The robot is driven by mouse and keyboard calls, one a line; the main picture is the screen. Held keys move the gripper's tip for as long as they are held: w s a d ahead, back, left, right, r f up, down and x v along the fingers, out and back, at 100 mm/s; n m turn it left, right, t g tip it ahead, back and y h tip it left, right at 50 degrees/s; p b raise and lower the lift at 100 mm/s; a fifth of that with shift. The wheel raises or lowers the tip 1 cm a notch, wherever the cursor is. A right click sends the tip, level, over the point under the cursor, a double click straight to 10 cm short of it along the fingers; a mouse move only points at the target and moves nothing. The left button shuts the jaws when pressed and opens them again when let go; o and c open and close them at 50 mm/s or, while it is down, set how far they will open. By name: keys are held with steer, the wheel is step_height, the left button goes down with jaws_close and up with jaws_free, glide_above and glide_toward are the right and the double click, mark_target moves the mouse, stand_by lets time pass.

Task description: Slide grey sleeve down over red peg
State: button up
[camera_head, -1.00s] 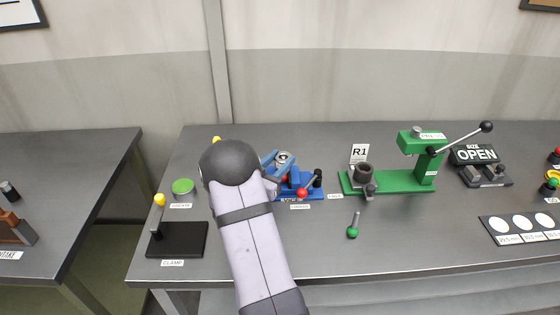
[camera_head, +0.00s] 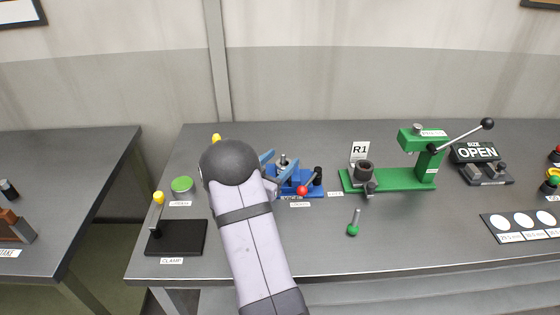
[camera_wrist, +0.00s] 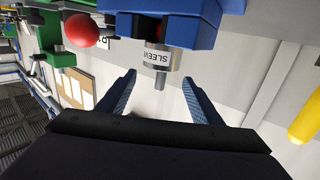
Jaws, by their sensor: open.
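The grey sleeve (camera_wrist: 160,58), labelled SLEEVE, sits against the blue fixture (camera_wrist: 190,28) in the wrist view. A narrow grey tip (camera_wrist: 160,83) sticks out of its near end. A small patch of red (camera_wrist: 160,32), perhaps the red peg, shows inside the fixture beyond the sleeve; the rest of the peg is hidden. My gripper (camera_wrist: 160,78) is open, one blue finger either side of the sleeve's near end, with gaps on both sides. In the head view the sleeve (camera_head: 283,168) is small and partly covered by my fingers.
A red-knobbed lever (camera_head: 302,190) stands at the fixture's front, and a black post (camera_head: 318,176) at its right. The green press (camera_head: 410,178) is further right. A black clamp base (camera_head: 176,238) and green disc (camera_head: 182,184) are left. A green-knobbed pin (camera_head: 353,229) lies in front.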

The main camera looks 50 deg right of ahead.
steer(key=b+v, duration=0.2)
steer(key=v, duration=0.5)
steer(key=shift+a, duration=0.15)
